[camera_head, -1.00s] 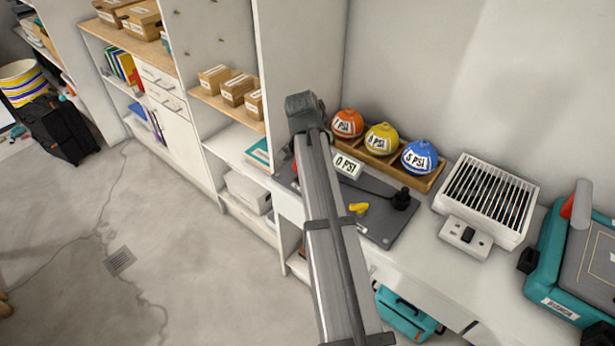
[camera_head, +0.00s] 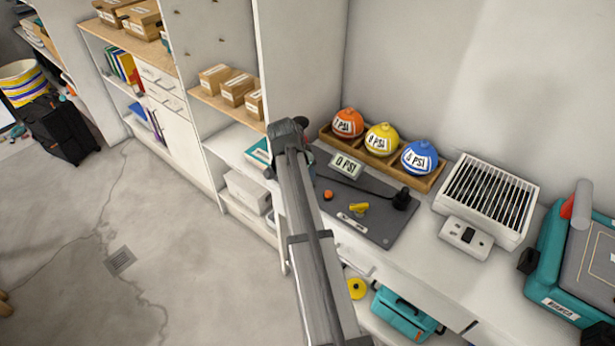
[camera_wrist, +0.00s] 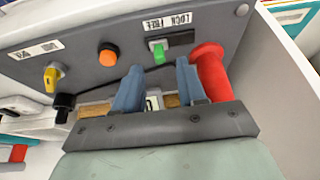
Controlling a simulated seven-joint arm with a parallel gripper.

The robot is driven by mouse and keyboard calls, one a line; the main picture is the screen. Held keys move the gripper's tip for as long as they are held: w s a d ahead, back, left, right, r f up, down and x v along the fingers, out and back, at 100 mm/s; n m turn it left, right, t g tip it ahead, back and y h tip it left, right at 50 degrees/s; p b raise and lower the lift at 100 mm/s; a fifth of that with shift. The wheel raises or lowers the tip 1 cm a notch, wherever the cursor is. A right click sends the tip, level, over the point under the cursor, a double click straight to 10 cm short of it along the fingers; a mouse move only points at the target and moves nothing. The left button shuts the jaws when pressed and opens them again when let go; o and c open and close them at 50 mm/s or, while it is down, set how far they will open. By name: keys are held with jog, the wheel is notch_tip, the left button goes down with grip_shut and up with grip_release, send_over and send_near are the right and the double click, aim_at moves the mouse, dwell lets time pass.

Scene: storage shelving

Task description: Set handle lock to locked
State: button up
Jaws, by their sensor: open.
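The dark grey panel (camera_head: 385,228) lies on the white bench and also shows in the wrist view (camera_wrist: 85,52). In the wrist view a green slider (camera_wrist: 158,52) sits at the left end of a dark slot, beside a label reading LOCK and FREE (camera_wrist: 167,22). I cannot tell which word matches its end. A red handle (camera_wrist: 212,72) stands right of the slider. My gripper (camera_wrist: 158,72) is open and empty, its blue fingers below the slider in the picture, the right finger close beside the red handle. In the head view my arm hides the slider and handle.
An orange button (camera_wrist: 108,55) and a yellow valve (camera_wrist: 52,77) are left of the slider. A 0 PSI display (camera_head: 346,166) stands behind the panel, near orange, yellow and blue balls (camera_head: 420,158) in a wooden rack. A white vented box (camera_head: 488,200) stands right.

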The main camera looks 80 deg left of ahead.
jog(key=shift+x, duration=2.15)
grip_shut()
